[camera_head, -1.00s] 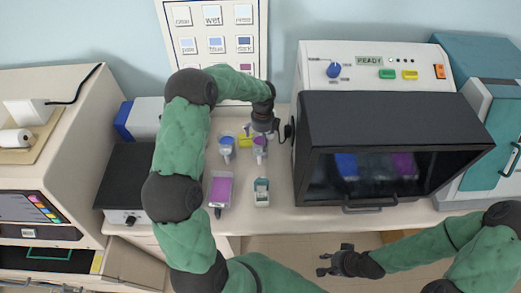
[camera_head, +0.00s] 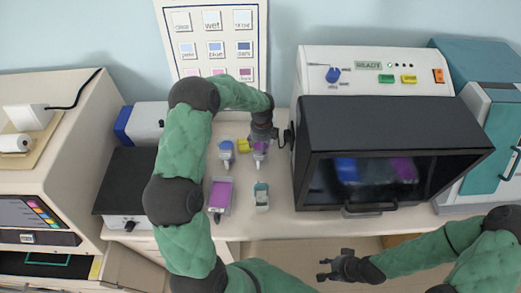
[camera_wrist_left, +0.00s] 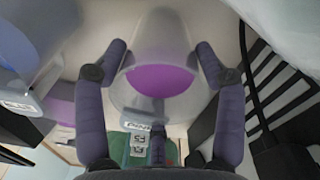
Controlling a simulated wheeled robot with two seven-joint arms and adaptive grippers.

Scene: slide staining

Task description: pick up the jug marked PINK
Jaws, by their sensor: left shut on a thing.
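The jug with magenta liquid (camera_head: 260,148) stands on the bench left of the black-fronted machine. Whether the jug is off the bench, I cannot tell. My right gripper (camera_head: 322,269) is open and empty in front of the bench.
A magenta tray (camera_head: 220,194) and a small teal-and-white container (camera_head: 262,196) lie nearer. The dark-windowed machine (camera_head: 390,180) is close on the right. A chart (camera_head: 213,35) stands behind.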

